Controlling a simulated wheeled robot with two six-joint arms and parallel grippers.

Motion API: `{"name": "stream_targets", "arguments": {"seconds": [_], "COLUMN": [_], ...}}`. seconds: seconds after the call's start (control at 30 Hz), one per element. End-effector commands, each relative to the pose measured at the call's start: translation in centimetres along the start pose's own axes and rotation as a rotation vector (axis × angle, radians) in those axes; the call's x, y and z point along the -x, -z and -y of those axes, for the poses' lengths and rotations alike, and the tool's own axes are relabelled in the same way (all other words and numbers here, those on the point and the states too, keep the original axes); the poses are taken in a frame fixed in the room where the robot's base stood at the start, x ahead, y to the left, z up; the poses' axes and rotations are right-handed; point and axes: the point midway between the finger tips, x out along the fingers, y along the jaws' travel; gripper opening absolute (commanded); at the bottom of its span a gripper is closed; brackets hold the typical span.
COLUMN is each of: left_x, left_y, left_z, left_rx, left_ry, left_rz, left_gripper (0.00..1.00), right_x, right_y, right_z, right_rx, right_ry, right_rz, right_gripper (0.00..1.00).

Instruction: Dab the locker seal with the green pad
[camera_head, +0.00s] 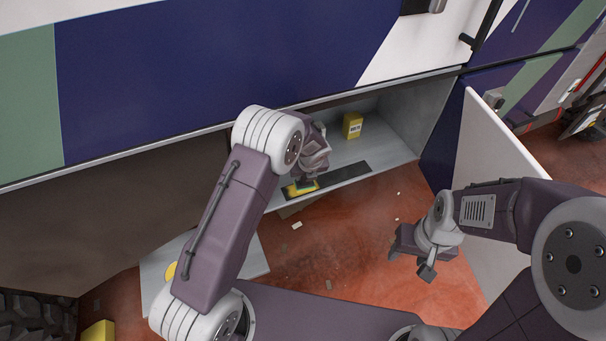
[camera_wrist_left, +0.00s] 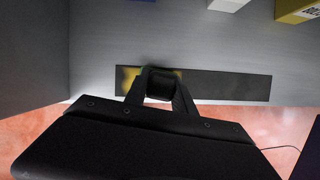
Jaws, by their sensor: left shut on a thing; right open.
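The locker seal (camera_head: 343,177) is a dark strip along the front edge of the open grey locker's floor. It also shows in the left wrist view (camera_wrist_left: 230,86). My left gripper (camera_head: 306,180) is shut on the green pad (camera_head: 302,189), which shows yellow and green at its edges. The pad is at the left end of the strip; I cannot tell whether it touches. In the left wrist view my fingers (camera_wrist_left: 160,84) cover most of the pad, leaving a yellow patch (camera_wrist_left: 130,78) beside them. My right gripper (camera_head: 410,258) is open and empty, off to the right above the red ground.
A yellow box (camera_head: 352,125) stands inside the locker, behind the seal. The white open door (camera_head: 492,190) is to the right, behind my right arm. A blue panel (camera_head: 200,70) overhangs the locker. Small pale scraps lie on the red ground (camera_head: 345,240).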

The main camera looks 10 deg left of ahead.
Motion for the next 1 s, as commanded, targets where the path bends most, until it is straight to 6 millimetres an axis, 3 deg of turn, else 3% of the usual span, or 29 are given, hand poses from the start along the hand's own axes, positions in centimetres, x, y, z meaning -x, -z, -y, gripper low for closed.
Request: {"name": "stream_targets", "arguments": {"seconds": [0.43,0.73,1.0], "left_x": [0.1,0.2,1.4], "left_y": [0.2,0.2,-0.3], "left_z": [-1.7,-1.8,-1.8], "left_rx": [0.0,0.0,0.0], "left_ry": [0.0,0.001,0.001], "left_rz": [0.001,0.001,0.001], "left_gripper": [0.0,0.0,0.0], "right_x": [-0.3,-0.3,1.2], "right_y": [0.0,0.0,0.1], "right_z": [0.0,0.0,0.0], "right_rx": [0.0,0.0,0.0], "right_ry": [0.0,0.0,0.0], "right_rz": [0.0,0.0,0.0], "right_gripper": [0.52,0.52,0.52]}}
